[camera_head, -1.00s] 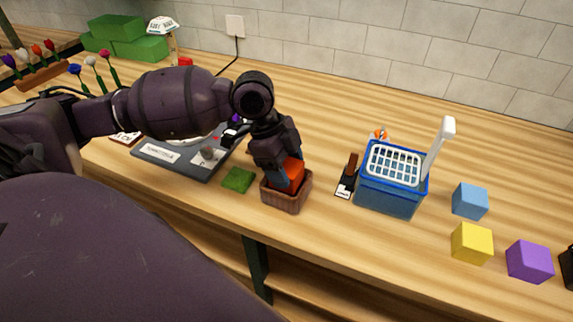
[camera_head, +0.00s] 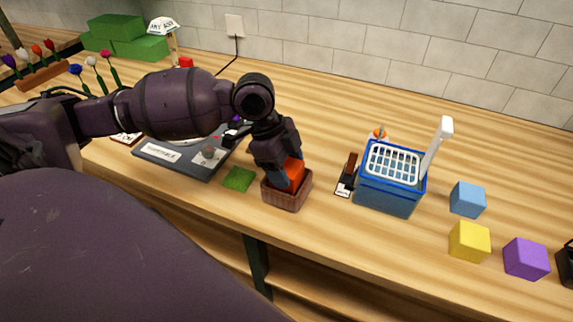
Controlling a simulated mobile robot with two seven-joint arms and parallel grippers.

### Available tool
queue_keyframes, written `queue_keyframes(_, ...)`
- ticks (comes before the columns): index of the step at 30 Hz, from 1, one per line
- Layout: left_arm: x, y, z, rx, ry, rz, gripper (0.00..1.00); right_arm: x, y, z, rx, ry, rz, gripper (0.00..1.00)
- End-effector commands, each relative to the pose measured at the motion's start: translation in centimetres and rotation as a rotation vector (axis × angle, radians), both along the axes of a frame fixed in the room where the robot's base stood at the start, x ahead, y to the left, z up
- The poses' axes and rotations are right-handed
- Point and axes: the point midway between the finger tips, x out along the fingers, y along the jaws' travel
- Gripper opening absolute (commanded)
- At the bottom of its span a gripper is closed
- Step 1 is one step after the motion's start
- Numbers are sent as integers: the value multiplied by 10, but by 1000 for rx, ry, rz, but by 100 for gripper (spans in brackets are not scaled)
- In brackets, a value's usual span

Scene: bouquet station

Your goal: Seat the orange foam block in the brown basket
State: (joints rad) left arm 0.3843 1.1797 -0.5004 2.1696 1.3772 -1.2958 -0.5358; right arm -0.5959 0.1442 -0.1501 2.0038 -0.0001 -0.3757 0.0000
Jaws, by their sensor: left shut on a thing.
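The brown basket (camera_head: 287,198) stands near the front edge of the wooden counter, in the middle of the head view. The orange foam block (camera_head: 293,173) is at the basket's mouth, its lower part hidden by the basket's rim and by a gripper finger. My left gripper (camera_head: 285,178) comes down from above and is shut on the orange block, with its fingertips at the basket opening. I cannot tell whether the block touches the basket's bottom. My right gripper is not in view.
A flat green square (camera_head: 238,179) lies left of the basket, by a dark grey board (camera_head: 175,158). A blue bin with a white basket insert (camera_head: 391,182) stands right. Blue (camera_head: 468,199), yellow (camera_head: 469,241) and purple (camera_head: 526,258) cubes sit farther right. Counter between basket and bin is mostly clear.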

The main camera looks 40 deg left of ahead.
Motion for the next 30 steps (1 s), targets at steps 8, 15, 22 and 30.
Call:
queue_keyframes(8, 0, 0, 0, 0, 0, 0, 30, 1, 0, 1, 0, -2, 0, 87)
queue_keyframes(15, 0, 0, 0, 0, 0, 0, 91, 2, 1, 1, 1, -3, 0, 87)
queue_keyframes(22, 0, 0, 0, 0, 0, 1, 100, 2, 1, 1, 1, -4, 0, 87)
queue_keyframes(30, 0, 0, 0, 0, 0, 1, 100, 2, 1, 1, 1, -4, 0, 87)
